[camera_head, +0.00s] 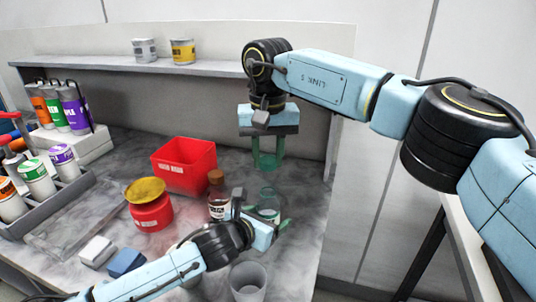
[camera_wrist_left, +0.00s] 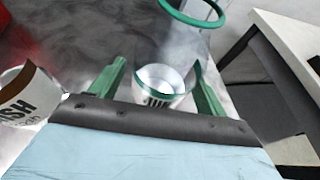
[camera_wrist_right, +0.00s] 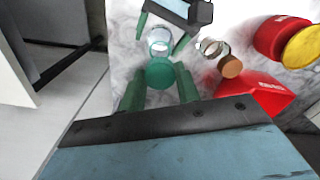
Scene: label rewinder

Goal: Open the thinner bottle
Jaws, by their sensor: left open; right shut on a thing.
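The thinner bottle (camera_head: 268,198) is a clear glass bottle with a white label. It stands on the counter and also shows in the left wrist view (camera_wrist_left: 158,88). My left gripper (camera_head: 264,212) is open, with its green fingers on either side of the bottle. My right gripper (camera_head: 267,158) is above, shut on a green cap (camera_wrist_right: 160,73). The head view shows a gap between this cap and the bottle. A green ring edge (camera_wrist_left: 192,18) shows at the top of the left wrist view. Finger contact with the bottle is unclear.
A brown-capped bottle (camera_head: 217,196) stands close left of the thinner bottle. A red bin (camera_head: 185,166) and a red jar with a yellow lid (camera_head: 151,212) are farther left. A clear cup (camera_head: 248,281) stands in front. The counter's right edge is nearby.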

